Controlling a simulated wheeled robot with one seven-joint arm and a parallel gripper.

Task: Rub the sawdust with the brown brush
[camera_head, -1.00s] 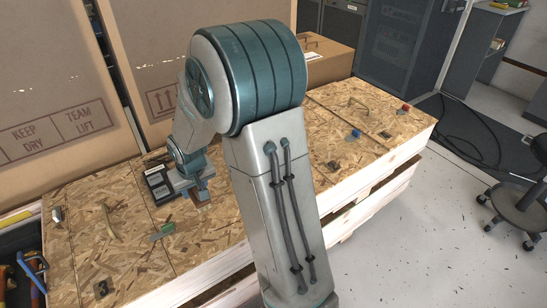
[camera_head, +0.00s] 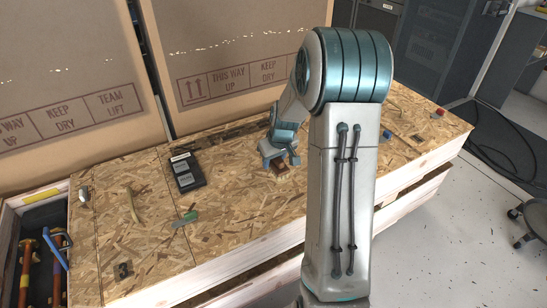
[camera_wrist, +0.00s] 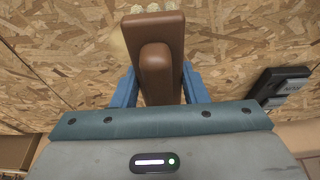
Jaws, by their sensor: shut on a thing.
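My gripper (camera_head: 280,160) is low over the wood-chip board top, right of the middle. It is shut on the brown brush (camera_wrist: 161,72), a smooth brown block with a raised grip. The brush (camera_head: 281,171) shows only as a small brown patch below my gripper in the head view. In the wrist view it lies between my blue fingers (camera_wrist: 160,90), and pale tufts show along its far edge. I cannot tell whether these are bristles or sawdust. A faint pale patch shows left of the brush, but I cannot make out the sawdust clearly against the speckled board.
A black device (camera_head: 187,172), a green-handled scraper (camera_head: 185,218) and a curved tan handle (camera_head: 132,204) lie left on the board (camera_head: 235,220). Large cardboard boxes (camera_head: 230,55) stand behind. Blue (camera_head: 388,136) and red (camera_head: 438,113) items lie right. Board between scraper and gripper is mostly clear.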

